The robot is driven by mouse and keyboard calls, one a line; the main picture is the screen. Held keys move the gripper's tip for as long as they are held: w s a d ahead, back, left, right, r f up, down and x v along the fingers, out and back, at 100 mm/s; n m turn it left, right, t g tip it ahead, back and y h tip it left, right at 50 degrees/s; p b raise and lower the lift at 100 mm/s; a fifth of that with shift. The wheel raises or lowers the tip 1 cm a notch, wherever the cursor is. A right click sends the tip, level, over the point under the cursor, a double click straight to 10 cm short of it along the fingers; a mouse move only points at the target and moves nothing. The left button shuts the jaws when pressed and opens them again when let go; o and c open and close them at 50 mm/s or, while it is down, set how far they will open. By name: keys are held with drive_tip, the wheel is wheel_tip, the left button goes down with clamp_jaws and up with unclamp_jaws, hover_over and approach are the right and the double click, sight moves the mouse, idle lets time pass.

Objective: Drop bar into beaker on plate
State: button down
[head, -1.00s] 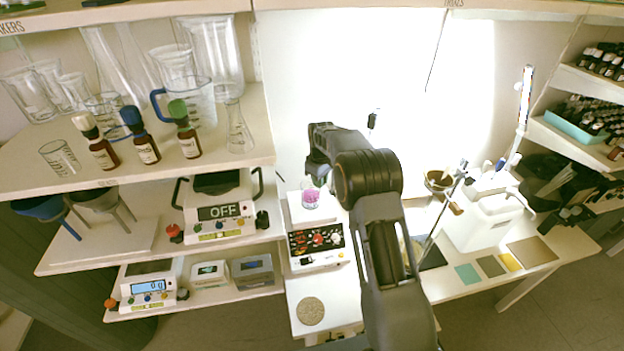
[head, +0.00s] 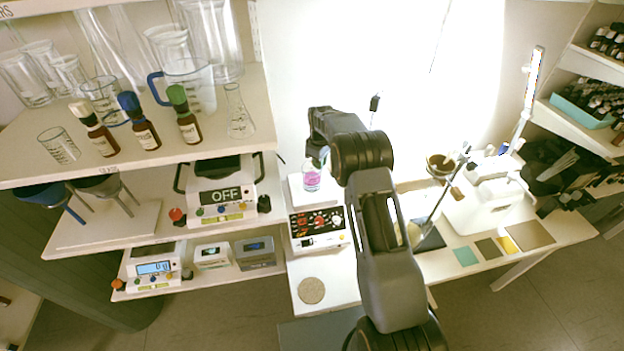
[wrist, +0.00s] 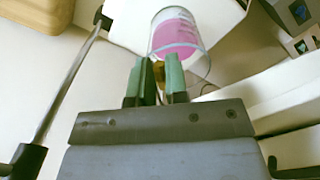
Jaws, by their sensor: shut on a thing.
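The beaker (head: 311,179) holds pink liquid and stands on the white top plate (head: 297,190) of a hotplate stirrer, left of my arm. It also shows in the wrist view (wrist: 176,36), just beyond my fingertips, with its clear wall and pink contents visible. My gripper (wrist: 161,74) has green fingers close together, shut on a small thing. Only a brownish sliver shows between them. I take it to be the bar, but its shape is mostly hidden. In the head view my gripper (head: 324,157) is largely hidden behind my arm, close to the beaker's upper right.
The stirrer's control panel (head: 318,226) faces front. Shelves at left carry glassware, dropper bottles (head: 140,122) and a balance reading OFF (head: 222,200). A thin stand rod (wrist: 70,90) crosses the wrist view's left. A white device (head: 490,200) stands on the right of the bench.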

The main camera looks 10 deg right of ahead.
drive_tip(key=c, duration=1.1)
unclamp_jaws()
drive_tip(key=shift+o, duration=0.2)
wheel_tip(320, 180, up, 14)
drive_tip(key=b, duration=0.2)
drive_tip(key=shift+f, duration=0.15)
